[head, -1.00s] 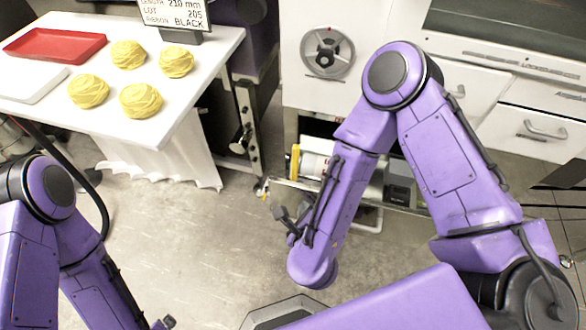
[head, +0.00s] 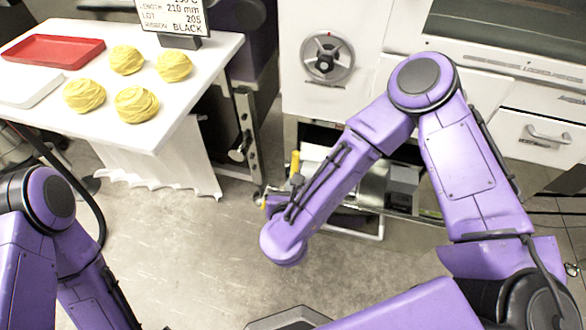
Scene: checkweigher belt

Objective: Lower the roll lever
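A low machine unit with a metal frame and a whitish roll (head: 315,158) stands below the white cabinet. A yellow upright piece (head: 295,162) shows at its left end; it may be the roll lever, but I cannot be sure. My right gripper (head: 297,181) is just below this yellow piece in the picture, mostly hidden behind my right forearm. I cannot tell whether it touches the piece or whether its fingers are open. My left gripper is out of view below the bottom edge.
A white table (head: 165,125) at the upper left holds several yellow noodle nests (head: 136,104), a red tray (head: 52,50) and a display sign (head: 172,16). A round handwheel (head: 329,57) is on the cabinet front. The floor between table and unit is clear.

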